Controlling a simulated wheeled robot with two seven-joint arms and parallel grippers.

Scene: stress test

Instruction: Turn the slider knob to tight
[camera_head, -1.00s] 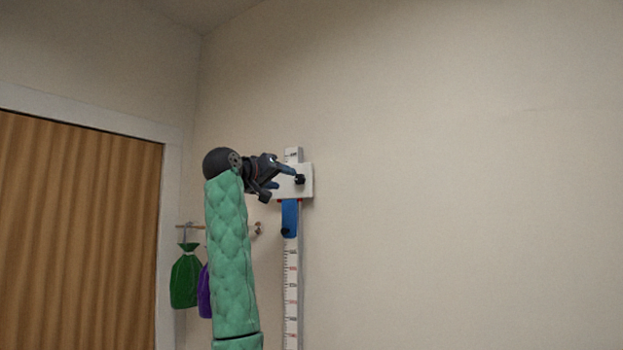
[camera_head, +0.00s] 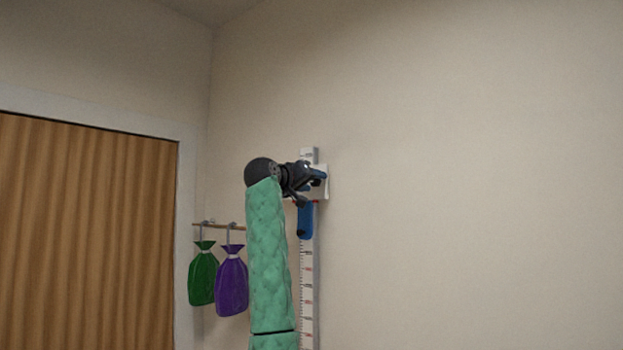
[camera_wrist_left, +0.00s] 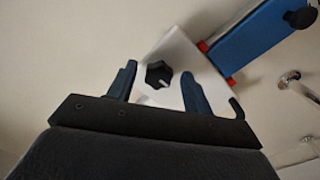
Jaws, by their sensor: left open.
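The slider knob (camera_wrist_left: 158,75) is a small black lobed knob with a pale mark, on a white slider plate (camera_wrist_left: 179,53). In the left wrist view it sits between the two blue fingers of my open left gripper (camera_wrist_left: 160,84), with space on both sides. In the head view my left gripper (camera_head: 318,185) is at the white plate (camera_head: 325,190) near the top of a ruled vertical rail (camera_head: 307,290), and it hides the knob. I cannot make out any tight marking. My right gripper is not in view.
A blue block (camera_wrist_left: 257,36) with red edges adjoins the plate; it hangs below it in the head view (camera_head: 305,220). Green (camera_head: 203,275) and purple (camera_head: 232,283) bags hang from a wall peg rail (camera_head: 217,226). The wall to the right is bare.

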